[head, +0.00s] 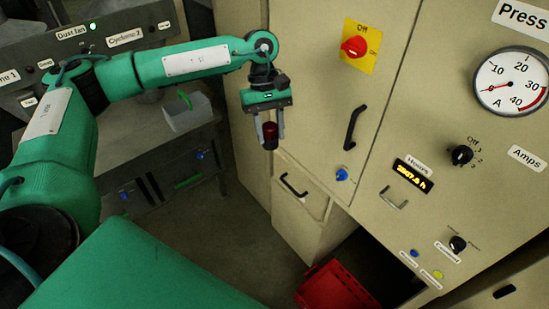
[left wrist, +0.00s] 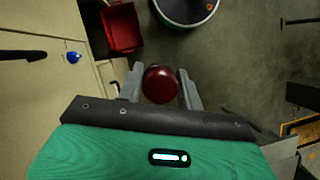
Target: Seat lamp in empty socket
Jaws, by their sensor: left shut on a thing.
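My left gripper (head: 267,130) is shut on a dark red lamp (head: 270,135) and holds it in the air in front of the beige cabinet. In the left wrist view the lamp's round red top (left wrist: 161,84) sits between the two grey fingers of the left gripper (left wrist: 163,88). The lamp's lower part is hard to make out. I cannot make out an empty socket for certain in either view. My right gripper is not in view.
The beige cabinet (head: 310,90) carries a red rotary switch (head: 355,46), a black door handle (head: 354,127) and a blue knob (head: 342,174). A red crate (head: 335,288) stands on the floor below. A grey bench (head: 160,140) with a light bin (head: 187,112) is at left.

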